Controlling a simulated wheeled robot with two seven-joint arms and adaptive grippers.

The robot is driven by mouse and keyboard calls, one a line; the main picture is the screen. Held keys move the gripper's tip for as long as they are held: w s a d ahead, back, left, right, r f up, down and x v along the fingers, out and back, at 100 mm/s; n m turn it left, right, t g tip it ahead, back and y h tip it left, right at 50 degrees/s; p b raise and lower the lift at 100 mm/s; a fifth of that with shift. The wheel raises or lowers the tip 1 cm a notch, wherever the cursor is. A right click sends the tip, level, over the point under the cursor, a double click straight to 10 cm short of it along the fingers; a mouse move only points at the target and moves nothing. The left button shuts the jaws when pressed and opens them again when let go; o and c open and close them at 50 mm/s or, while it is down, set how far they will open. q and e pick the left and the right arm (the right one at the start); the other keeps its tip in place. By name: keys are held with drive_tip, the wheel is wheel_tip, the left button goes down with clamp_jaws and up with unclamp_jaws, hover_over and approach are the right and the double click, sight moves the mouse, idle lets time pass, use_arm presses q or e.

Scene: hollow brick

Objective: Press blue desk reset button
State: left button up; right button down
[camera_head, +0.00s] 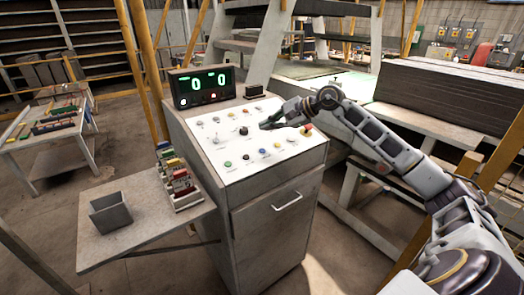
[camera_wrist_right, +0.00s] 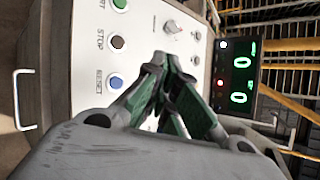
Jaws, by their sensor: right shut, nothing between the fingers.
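The blue reset button (camera_head: 262,150) sits in the front row of the white sloped panel on the desk. In the right wrist view the blue button (camera_wrist_right: 116,82) is beside the word RESET, left of the fingers. My right gripper (camera_head: 268,125) is over the middle of the panel, a little behind the button in the head view. Its fingers (camera_wrist_right: 160,58) are shut and empty, apart from the button. Whether the fingertips touch the panel is unclear. My left gripper is not in view.
Other buttons flank the blue one, including a dark stop button (camera_head: 245,157) and a green button (camera_head: 228,164). Knobs fill the panel's back. A display (camera_head: 203,87) showing two zeros stands behind it. A side shelf (camera_head: 145,235) holds a grey bin (camera_head: 110,214).

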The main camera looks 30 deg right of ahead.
drive_tip(key=shift+f, duration=0.1)
hover_over(263, 151)
drive_tip(key=s, duration=0.2)
drive_tip(key=shift+s+a+f, duration=0.1)
drive_tip(key=shift+a+f, duration=0.05)
drive_tip(key=shift+f, duration=1.25)
drive_tip(key=shift+s+a+f, duration=0.1)
drive_tip(key=shift+f, duration=1.25)
drive_tip(key=shift+w+f+b, duration=0.2)
drive_tip(key=shift+f+b, duration=0.3)
drive_tip(key=shift+f, duration=0.15)
drive_tip(key=shift+w+f+b, duration=0.2)
drive_tip(key=shift+f+b, duration=0.2)
drive_tip(key=shift+f, duration=0.35)
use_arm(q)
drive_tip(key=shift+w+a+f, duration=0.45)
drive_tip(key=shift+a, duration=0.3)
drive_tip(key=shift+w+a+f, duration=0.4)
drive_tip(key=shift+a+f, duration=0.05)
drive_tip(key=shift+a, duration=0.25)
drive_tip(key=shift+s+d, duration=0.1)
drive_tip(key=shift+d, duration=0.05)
